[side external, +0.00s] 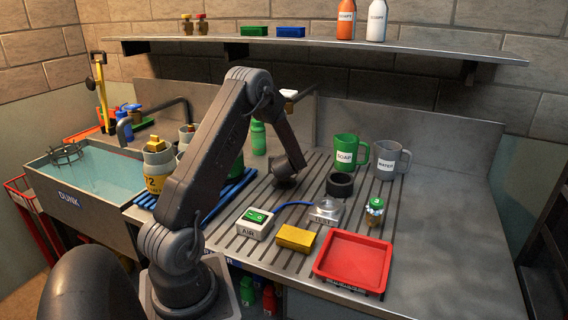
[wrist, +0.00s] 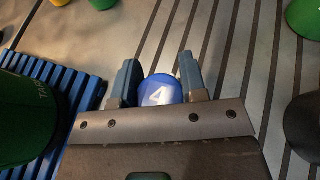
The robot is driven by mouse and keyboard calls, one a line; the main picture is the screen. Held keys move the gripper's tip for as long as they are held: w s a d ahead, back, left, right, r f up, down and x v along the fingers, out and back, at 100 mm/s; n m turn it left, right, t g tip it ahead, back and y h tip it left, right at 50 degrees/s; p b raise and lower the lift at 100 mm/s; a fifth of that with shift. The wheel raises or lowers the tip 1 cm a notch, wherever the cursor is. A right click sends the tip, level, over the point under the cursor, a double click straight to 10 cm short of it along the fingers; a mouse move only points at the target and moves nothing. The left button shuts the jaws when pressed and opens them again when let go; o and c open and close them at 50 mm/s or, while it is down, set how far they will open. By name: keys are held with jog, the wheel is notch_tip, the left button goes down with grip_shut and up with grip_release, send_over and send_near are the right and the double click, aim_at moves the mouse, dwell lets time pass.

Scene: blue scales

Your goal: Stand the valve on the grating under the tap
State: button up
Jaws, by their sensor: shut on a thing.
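My gripper is shut on the valve (wrist: 160,90), which shows as a round blue cap marked 4 between the two fingers (wrist: 159,72) in the wrist view. The valve's lower body is hidden there. In the side view the dark end of my arm hangs over the grooved worktop, and the valve cannot be made out. The tap (side external: 158,103) is a dark curved pipe at the back left, by the tank. A wire rack (side external: 67,153) stands in the water tank (side external: 95,178) marked DUNK. I cannot tell whether this rack is the grating.
A blue slatted mat (wrist: 62,85) with containers lies left of my gripper. Right of it are a black ring (side external: 340,185), a green SOAP mug (side external: 346,152) and a grey WATER mug (side external: 390,160). A green-capped valve (side external: 375,210) and red tray (side external: 353,262) stand nearer the front.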

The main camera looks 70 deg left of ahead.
jog(key=shift+f, duration=0.15)
jog(key=o, duration=1.2)
jog(key=shift+r, duration=0.2)
jog(key=s+d+r+n+h, duration=0.4)
jog(key=s+d+r+n, duration=0.1)
jog(key=d, duration=1)
jog(key=s+d+r+n+h, duration=0.4)
jog(key=d+n, duration=0.6)
jog(key=d, duration=0.5)
jog(key=s+d+r+n+h, duration=0.4)
jog(key=s+d+r+n, duration=0.3)
jog(key=d, duration=0.8)
notch_tip(320, 180, up, 3)
jog(key=shift+s+d+f+n+t, duration=0.1)
jog(key=shift+s+d+n+t, duration=0.1)
jog(key=shift+n+t, duration=0.1)
